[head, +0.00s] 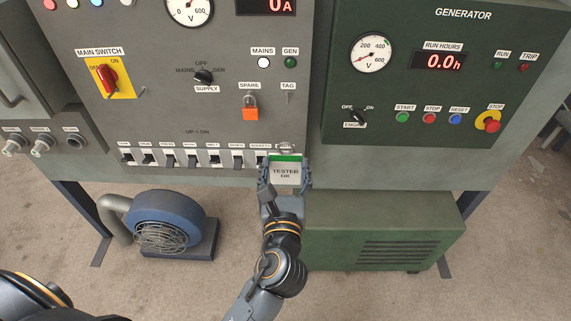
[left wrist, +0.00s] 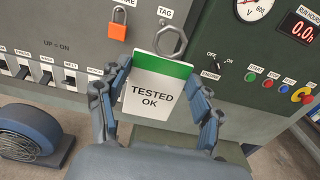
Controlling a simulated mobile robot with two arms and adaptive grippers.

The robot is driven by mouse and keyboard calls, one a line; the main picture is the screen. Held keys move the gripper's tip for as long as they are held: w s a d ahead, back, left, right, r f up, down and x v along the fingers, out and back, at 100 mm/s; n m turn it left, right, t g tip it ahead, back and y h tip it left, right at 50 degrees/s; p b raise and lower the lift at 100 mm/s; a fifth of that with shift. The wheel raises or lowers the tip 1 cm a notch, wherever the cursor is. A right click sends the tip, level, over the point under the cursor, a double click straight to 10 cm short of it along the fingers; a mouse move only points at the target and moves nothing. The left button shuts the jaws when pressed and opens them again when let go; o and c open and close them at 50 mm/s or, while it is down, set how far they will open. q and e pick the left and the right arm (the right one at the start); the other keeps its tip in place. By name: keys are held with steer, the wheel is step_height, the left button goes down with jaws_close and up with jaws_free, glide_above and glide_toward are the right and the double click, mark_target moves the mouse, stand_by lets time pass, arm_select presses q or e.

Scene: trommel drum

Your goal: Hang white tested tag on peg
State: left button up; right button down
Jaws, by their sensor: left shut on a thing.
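The white tested tag (head: 286,173) has a green top band and the words TESTED OK. It also shows in the left wrist view (left wrist: 153,98), upright, with a grey metal ring (left wrist: 171,41) at its top. My left gripper (head: 285,170) is shut on the tag, with a finger at each side edge. The right gripper is not in view.
An orange padlock (head: 250,110) hangs under the SPARE label, left of the peg. A row of breaker switches (head: 189,158) runs left of the tag. The green generator panel (head: 440,80) stands to the right. A blue blower (head: 165,222) sits on the floor below.

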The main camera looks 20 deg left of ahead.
arm_select(q)
steer(key=shift+v, duration=1.05)
steer(key=shift+s, duration=0.15)
steer(key=v, duration=0.6)
stand_by(0.4)
stand_by(0.4)
